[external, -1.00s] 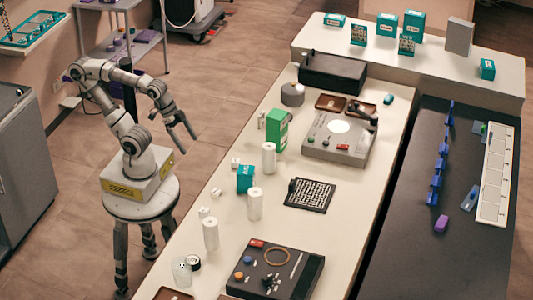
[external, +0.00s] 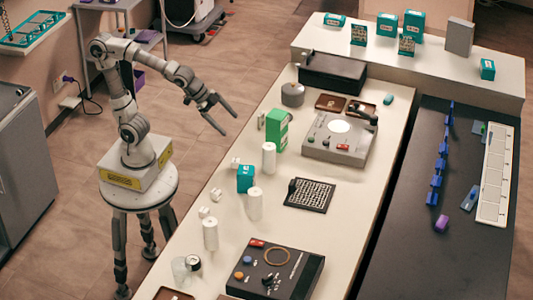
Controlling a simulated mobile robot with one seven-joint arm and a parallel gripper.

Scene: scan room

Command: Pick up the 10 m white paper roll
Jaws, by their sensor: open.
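Several upright white rolls or cylinders stand on the white counter: one near the green box (external: 269,157), one in the middle (external: 255,204), and one nearer the front (external: 210,234). They look much alike, and I cannot read any label that tells which is the 10 m paper roll. My gripper (external: 228,117) is open and empty, in the air by the counter's left edge. It is above and to the left of the white roll near the green box, apart from everything.
A green box (external: 277,131) and a teal box (external: 245,178) stand close to the rolls. Small white pieces (external: 204,212) lie along the left edge.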

